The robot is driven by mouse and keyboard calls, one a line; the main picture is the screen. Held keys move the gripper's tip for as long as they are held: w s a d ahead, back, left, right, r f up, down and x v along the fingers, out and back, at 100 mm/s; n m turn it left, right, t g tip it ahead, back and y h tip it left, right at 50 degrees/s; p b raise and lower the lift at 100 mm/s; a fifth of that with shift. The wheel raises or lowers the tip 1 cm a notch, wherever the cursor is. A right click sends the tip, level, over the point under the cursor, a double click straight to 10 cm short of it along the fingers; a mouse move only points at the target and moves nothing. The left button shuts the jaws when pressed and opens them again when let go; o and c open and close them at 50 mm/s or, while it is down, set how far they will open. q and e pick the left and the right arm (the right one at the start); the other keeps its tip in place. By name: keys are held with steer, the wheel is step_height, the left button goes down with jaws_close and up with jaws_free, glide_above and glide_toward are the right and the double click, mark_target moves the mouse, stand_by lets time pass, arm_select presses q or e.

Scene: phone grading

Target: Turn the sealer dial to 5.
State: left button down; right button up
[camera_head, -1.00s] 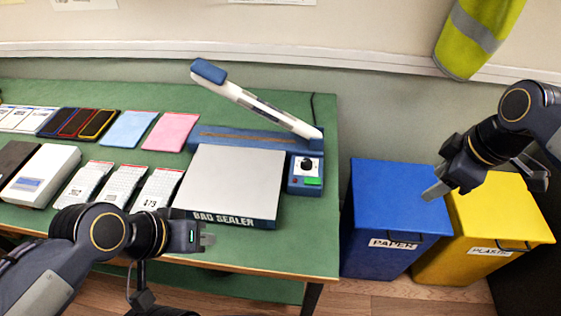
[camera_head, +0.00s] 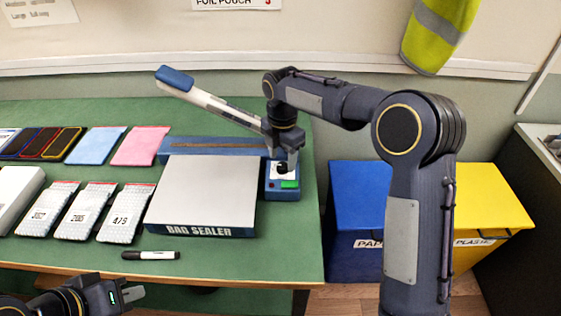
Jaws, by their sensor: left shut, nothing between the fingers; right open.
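The bag sealer (camera_head: 205,195) stands on the green table with its lever arm (camera_head: 215,108) raised. Its control box (camera_head: 283,194) is at the right end, with a black dial (camera_head: 282,170) and a green display (camera_head: 289,184). My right gripper (camera_head: 285,160) points down right above the dial, its fingers open on either side of it or just over it; I cannot tell whether they touch it. The dial's setting is too small to read. My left gripper (camera_head: 128,295) is shut and empty at the lower left, in front of the table edge.
A black marker (camera_head: 151,255) lies before the sealer. Several labelled pouches (camera_head: 92,210), a pink sheet (camera_head: 141,146) and a blue sheet (camera_head: 95,145) lie to the left. A blue paper bin (camera_head: 352,200) and a yellow plastic bin (camera_head: 490,215) stand right of the table.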

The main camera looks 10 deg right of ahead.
steer(key=shift+f, duration=1.05)
steer(key=shift+c, duration=0.2)
steer(key=c, duration=0.9)
